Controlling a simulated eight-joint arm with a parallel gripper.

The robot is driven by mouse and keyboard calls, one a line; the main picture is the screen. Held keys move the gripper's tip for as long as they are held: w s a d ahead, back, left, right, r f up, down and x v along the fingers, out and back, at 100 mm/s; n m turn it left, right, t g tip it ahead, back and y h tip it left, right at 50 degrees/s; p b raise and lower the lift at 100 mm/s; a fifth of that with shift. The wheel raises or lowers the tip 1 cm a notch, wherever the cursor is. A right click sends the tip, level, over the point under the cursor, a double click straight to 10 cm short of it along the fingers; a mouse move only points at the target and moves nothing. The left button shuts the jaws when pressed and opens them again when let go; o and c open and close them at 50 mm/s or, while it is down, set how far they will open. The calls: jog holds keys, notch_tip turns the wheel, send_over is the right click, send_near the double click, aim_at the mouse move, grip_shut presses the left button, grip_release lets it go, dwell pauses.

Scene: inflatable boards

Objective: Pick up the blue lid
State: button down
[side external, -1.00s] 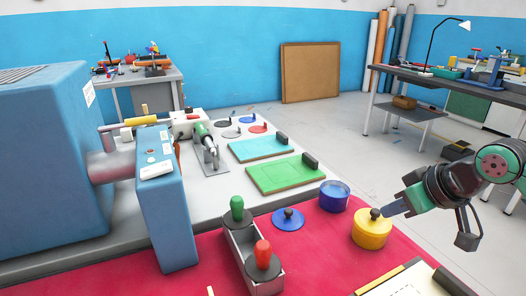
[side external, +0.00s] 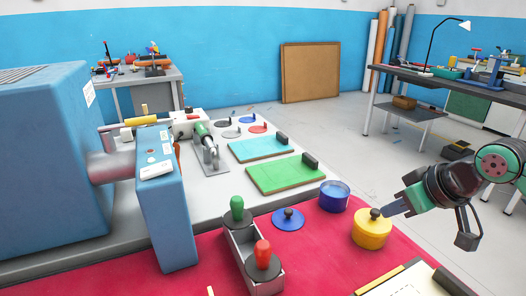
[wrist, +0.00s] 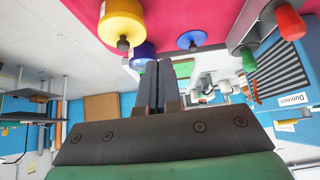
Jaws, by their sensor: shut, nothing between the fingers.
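The blue lid (side external: 289,221) lies flat on the red mat (side external: 320,255), with a dark round knob on top. It also shows in the wrist view (wrist: 190,40), right of the fingertips. My gripper (side external: 384,211) is at the right in the side view, beside the yellow pot's knob; whether it touches cannot be told. In the wrist view my gripper (wrist: 157,64) has its two dark fingers together, with nothing between them. The lid is apart from the gripper, on the far side of the yellow pot (side external: 371,233).
A blue open pot (side external: 334,198) stands between the lid and the yellow pot. A grey box (side external: 241,250) with green and red-handled stamps is left of the lid. Green (side external: 285,174) and light blue boards lie behind. Bare red mat lies in front of the lid.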

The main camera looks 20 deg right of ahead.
dwell(0.3)
grip_release()
dwell(0.3)
jog(key=n+g+y, duration=0.2)
jog(key=n+g, duration=0.3)
jog(key=n, duration=0.4)
send_over(291, 211)
jog(key=s+d, duration=0.1)
notch_tip(291, 211, down, 8)
jog(key=shift+s+d+r, duration=0.1)
jog(key=shift+d, duration=0.05)
jog(key=shift+x, duration=3)
